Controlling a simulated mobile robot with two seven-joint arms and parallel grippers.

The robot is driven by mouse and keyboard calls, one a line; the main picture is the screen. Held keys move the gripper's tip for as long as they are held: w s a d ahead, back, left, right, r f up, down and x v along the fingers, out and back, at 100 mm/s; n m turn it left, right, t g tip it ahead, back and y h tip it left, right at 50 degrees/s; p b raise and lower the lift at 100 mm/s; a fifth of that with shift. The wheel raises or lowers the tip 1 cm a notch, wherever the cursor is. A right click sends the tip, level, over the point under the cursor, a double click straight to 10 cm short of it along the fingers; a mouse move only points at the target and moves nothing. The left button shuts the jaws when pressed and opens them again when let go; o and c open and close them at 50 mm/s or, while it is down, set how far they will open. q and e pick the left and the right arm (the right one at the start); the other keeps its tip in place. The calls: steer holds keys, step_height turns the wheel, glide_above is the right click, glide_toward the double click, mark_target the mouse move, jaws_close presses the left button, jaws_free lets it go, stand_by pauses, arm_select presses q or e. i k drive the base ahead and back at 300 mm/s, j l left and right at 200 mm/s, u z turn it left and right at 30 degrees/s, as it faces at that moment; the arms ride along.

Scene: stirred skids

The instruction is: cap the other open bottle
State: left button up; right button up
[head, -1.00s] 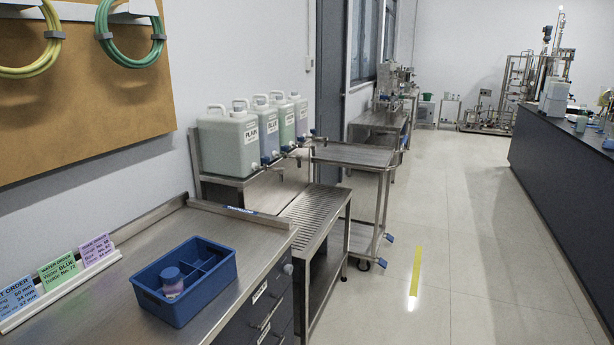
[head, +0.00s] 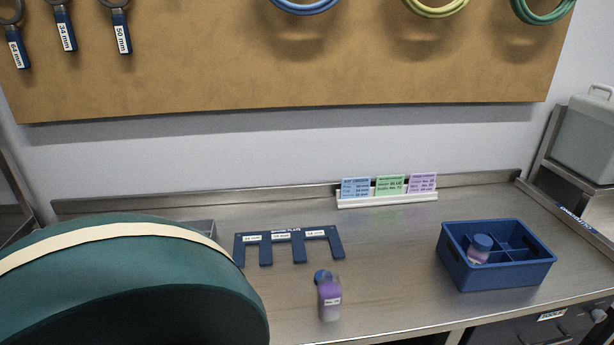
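Another bottle (head: 478,256) with a blue cap (head: 483,242) on top stands in the left part of the blue divided crate (head: 493,278). Neither of my grippers is in view.
The blue slotted plate (head: 289,234) lies mid-bench. A card holder (head: 388,200) with three cards stands at the back. Labelled tools (head: 122,32) and hoses hang on the board. Bench between bottle and crate is clear. The left front is hidden.

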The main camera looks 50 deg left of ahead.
mark_target(329, 288)
steer(key=u, duration=1.45)
